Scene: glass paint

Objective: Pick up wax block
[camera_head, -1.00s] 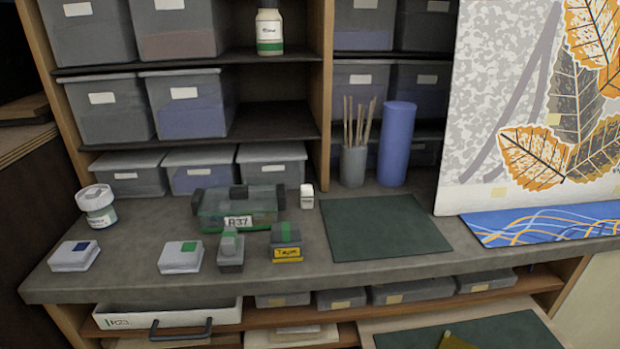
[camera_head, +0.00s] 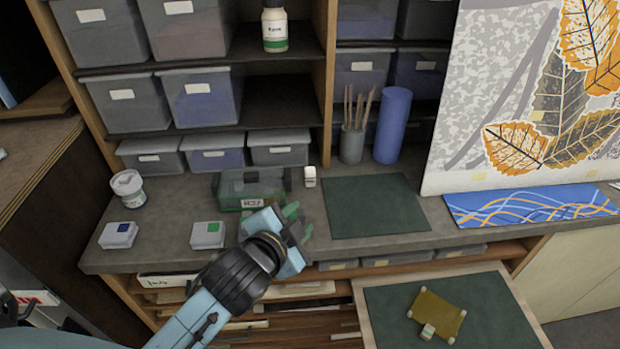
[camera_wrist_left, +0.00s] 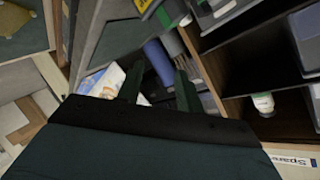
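No block in view is legibly marked as wax, so I cannot tell which is the wax block. A small white block (camera_head: 310,177) stands on the worktop beside the green-lidded case. Two pale flat blocks, one with a blue square (camera_head: 118,235) and one with a green square (camera_head: 207,235), lie at the left. A small pale block (camera_head: 427,331) is on the yellow cloth at the lower right. My left gripper (camera_head: 293,218) is over the worktop's front part, covering the spot of two grey-green blocks. In the left wrist view (camera_wrist_left: 158,88) its fingers are apart and empty.
A transparent green case (camera_head: 249,188) stands behind my left gripper. A dark green mat (camera_head: 373,206), a stick pot (camera_head: 352,145) and a blue cylinder (camera_head: 391,125) are to its right. A pulled-out board (camera_head: 360,300) juts out below the worktop.

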